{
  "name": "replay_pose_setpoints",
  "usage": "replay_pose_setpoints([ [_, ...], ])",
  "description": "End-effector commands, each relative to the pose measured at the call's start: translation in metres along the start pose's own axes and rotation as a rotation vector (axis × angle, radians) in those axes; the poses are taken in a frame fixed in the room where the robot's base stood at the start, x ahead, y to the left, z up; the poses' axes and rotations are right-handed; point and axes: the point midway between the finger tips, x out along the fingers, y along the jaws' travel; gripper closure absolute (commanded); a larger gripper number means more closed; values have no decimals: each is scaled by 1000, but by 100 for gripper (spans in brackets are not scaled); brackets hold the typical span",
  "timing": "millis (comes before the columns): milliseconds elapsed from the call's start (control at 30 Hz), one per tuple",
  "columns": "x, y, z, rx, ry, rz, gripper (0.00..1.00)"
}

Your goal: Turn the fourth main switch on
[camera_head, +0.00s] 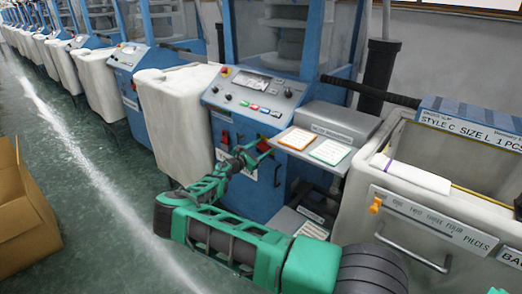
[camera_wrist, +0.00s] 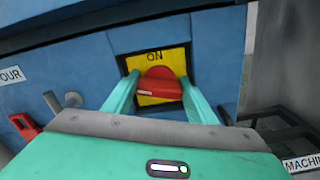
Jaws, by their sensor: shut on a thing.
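A red rotary switch knob (camera_wrist: 160,84) sits on a yellow plate (camera_wrist: 154,56) marked ON, set in a blue machine panel. My gripper (camera_wrist: 157,92) has its green fingers on either side of the knob and is shut on it. A pale mark shows at the knob's lower left. A label ending in "OUR" (camera_wrist: 11,75) is at the left of the panel. In the head view my gripper (camera_head: 252,153) reaches the front of the blue machine (camera_head: 249,190); the fingers hide most of the knob there.
A control panel (camera_head: 255,92) with buttons is above my gripper. A small red part (camera_wrist: 25,125) is left of the knob. A white bin (camera_head: 178,115) stands left, and a large white cart (camera_head: 365,195) stands right. A cardboard box (camera_head: 20,210) is on the floor.

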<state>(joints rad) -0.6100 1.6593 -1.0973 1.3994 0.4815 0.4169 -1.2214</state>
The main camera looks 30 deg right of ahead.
Motion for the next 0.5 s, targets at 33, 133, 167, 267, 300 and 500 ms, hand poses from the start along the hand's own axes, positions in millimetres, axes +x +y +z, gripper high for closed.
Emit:
replay_pose_setpoints([
  [33, -1, 2, 0, 47, 3, 3, 71],
  [133, -1, 1, -1, 143, 4, 4, 71],
  [167, -1, 1, -1, 172, 4, 3, 71],
  [267, -1, 0, -1, 267, 4, 2, 71],
  [300, -1, 0, -1, 305, 4, 2, 71],
  [500, -1, -1, -2, 495, 5, 3, 71],
])
